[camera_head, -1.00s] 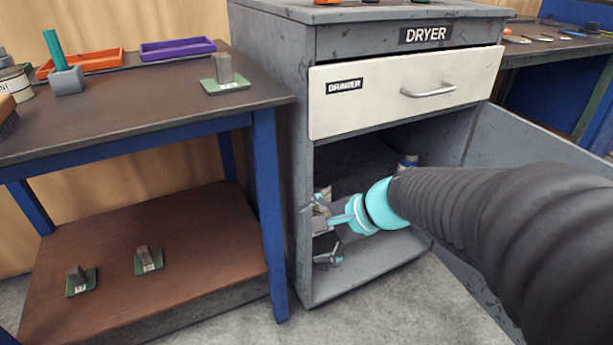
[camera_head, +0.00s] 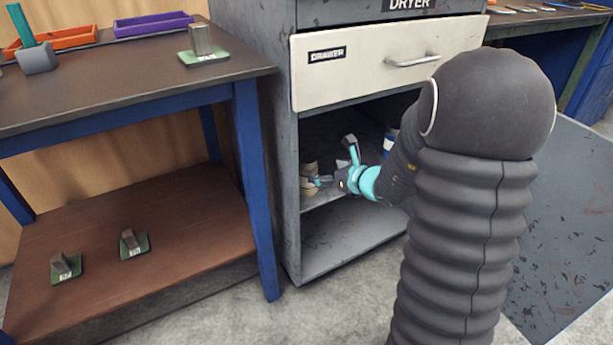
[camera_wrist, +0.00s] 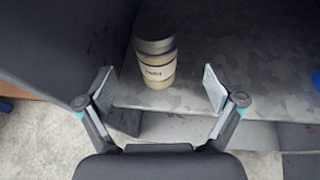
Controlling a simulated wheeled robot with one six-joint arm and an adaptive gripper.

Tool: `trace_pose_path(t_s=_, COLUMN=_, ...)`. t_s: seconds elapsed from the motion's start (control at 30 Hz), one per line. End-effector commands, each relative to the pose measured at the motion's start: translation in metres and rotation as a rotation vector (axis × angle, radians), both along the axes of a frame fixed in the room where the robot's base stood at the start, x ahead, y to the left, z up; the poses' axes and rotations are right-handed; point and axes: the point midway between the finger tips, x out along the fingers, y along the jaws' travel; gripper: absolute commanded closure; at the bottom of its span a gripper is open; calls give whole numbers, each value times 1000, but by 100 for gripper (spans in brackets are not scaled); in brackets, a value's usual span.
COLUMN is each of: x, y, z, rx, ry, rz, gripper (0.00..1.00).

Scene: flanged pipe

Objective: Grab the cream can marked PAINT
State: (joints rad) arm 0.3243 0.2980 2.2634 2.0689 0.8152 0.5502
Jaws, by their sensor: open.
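In the head view the can (camera_head: 307,187) is partly visible at the cabinet's left inner side. My gripper (camera_head: 333,163) is at the cabinet opening, just right of the can, with its fingers spread. In the wrist view my gripper (camera_wrist: 158,88) has one finger on each side of the can's line, with gaps on both sides. I cannot tell whether the can is between the fingertips or just beyond them.
The cabinet's grey shelf (camera_wrist: 190,75) has its front edge below my fingers. A white and blue container (camera_head: 390,142) stands farther right inside. The closed drawer (camera_head: 350,75) is above the opening. The cabinet's left side wall (camera_head: 283,180) is close to the can.

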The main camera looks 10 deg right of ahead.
Motion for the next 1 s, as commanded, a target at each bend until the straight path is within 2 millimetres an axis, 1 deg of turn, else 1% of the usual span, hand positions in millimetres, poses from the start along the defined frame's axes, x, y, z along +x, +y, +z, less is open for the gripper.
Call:
trace_pose_path(t_s=0.03, x=7, y=5, z=-5, rx=0, ry=2, rz=3, gripper=7)
trace_pose_path(t_s=0.1, x=16, y=8, z=-8, rx=0, ry=0, rz=2, gripper=7)
trace_pose_path(t_s=0.43, x=35, y=19, z=-15, rx=-2, ry=0, rz=3, gripper=7)
trace_pose_path(t_s=0.6, x=55, y=33, z=-21, rx=-1, ry=0, rz=4, gripper=7)
trace_pose_path(t_s=0.7, x=65, y=37, z=-25, rx=-1, ry=0, rz=3, gripper=7)
trace_pose_path(t_s=0.8, x=70, y=39, z=-27, rx=-2, ry=0, rz=2, gripper=7)
trace_pose_path(t_s=1.0, x=71, y=39, z=-27, rx=-2, ry=-1, rz=1, gripper=7)
